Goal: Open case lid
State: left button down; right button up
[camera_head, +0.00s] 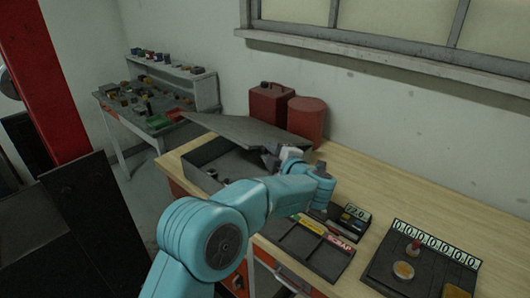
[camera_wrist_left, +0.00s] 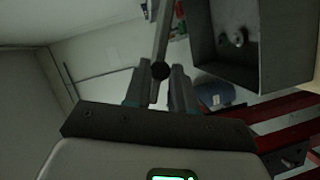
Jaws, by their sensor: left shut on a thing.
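The grey case (camera_head: 205,152) stands on the wooden bench with its flat lid (camera_head: 235,128) raised and tilted above the open box. Small parts lie inside, partly hidden by my arm. In the left wrist view the open case (camera_wrist_left: 255,65) is at upper right, and the lid (camera_wrist_left: 163,38) shows as a thin bar running up from between the fingers. My left gripper (camera_head: 270,156) is at the lid's near right edge. In the wrist view its fingers (camera_wrist_left: 161,84) are shut around the lid's edge or a dark round grip there; I cannot tell which. My right gripper is out of view.
A red can (camera_head: 268,104) and a red drum (camera_head: 307,119) stand behind the lid. A cluttered side table (camera_head: 150,105) is at back left.

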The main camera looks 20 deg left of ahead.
pick_arm(q)
jog(key=w+d+r+m+g+p, duration=0.1)
jog(key=w+r+p, duration=0.1)
jog(key=r, duration=0.4)
jog(key=shift+w+d+m, duration=0.15)
jog(key=shift+w+m, duration=0.25)
jog(key=shift+w, duration=0.25)
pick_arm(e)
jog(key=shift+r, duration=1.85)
pick_arm(q)
jog(key=shift+r, duration=0.1)
jog(key=c, duration=0.9)
grip_release()
jog(key=shift+c, duration=0.2)
